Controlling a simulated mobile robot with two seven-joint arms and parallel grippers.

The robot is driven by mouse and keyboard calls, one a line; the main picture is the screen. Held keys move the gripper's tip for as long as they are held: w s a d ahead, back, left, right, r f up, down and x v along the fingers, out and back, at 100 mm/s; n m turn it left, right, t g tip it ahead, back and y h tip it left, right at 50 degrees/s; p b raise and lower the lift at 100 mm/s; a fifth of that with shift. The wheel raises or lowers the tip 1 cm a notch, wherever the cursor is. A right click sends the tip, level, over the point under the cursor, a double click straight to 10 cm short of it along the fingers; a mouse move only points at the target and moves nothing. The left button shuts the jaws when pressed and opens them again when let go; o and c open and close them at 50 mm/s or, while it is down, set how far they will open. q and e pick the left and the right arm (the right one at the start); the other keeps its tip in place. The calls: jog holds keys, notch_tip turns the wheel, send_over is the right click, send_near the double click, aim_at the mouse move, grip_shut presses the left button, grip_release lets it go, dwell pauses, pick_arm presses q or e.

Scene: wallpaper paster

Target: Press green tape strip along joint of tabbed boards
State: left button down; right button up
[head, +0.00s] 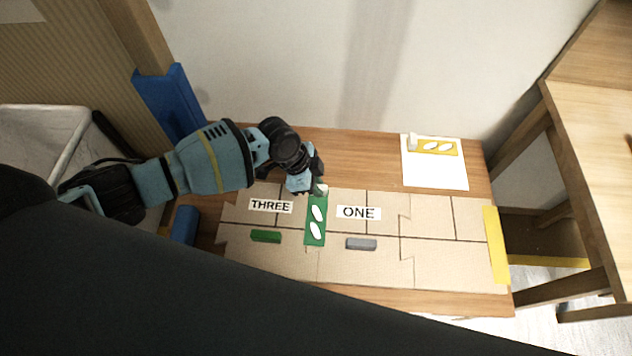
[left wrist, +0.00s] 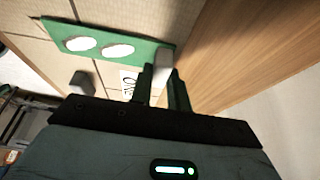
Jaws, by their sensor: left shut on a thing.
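The green tape strip (head: 315,228) with two white ovals lies across the tabbed boards (head: 430,268), between the labels THREE (head: 270,206) and ONE (head: 358,212). It also shows in the left wrist view (left wrist: 142,41). My left gripper (head: 318,183) is at the strip's far end, shut on the pale tab (left wrist: 163,64) there. In the left wrist view its two fingers (left wrist: 163,90) stand on either side of this tab. The boards' joint under the strip is hidden. My right gripper is in neither view.
A green block (head: 266,236) and a grey block (head: 361,244) lie on the boards. A yellow strip (head: 496,245) is at the boards' right end. A white sheet (head: 440,173) with a yellow tabbed strip (head: 446,147) lies at the back right. A wooden table (head: 590,110) stands at right.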

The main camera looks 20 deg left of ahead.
pick_arm(q)
jog(key=shift+f, duration=0.1)
jog(key=c, duration=1.3)
grip_release()
jog(key=shift+o, duration=0.2)
jog(key=p+v, duration=0.1)
jog(key=v, duration=0.6)
jog(key=shift+a+r, duration=0.2)
jog(key=shift+r, duration=0.15)
